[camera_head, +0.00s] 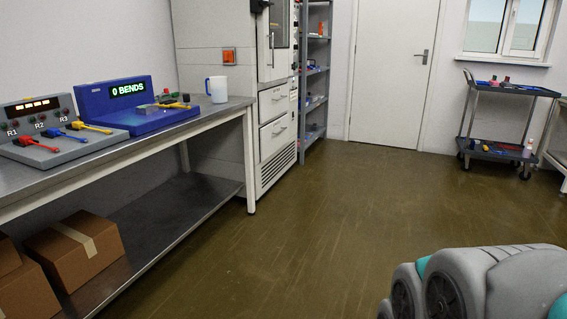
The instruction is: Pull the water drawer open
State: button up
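A tall light-grey machine cabinet (213,27) stands at the back, past the end of the workbench. Its narrow front has two drawers, an upper one (273,103) and a lower one (274,136), each with a handle. Both look shut. Their labels are too small to read, so I cannot tell which is the water drawer. A grey and teal part of my arm shows at the bottom right, far from the cabinet. My gripper is not in view.
A trolley (500,150) stands back right. The middle floor is clear.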

aim_at(272, 103)
jog(key=i, duration=2.3)
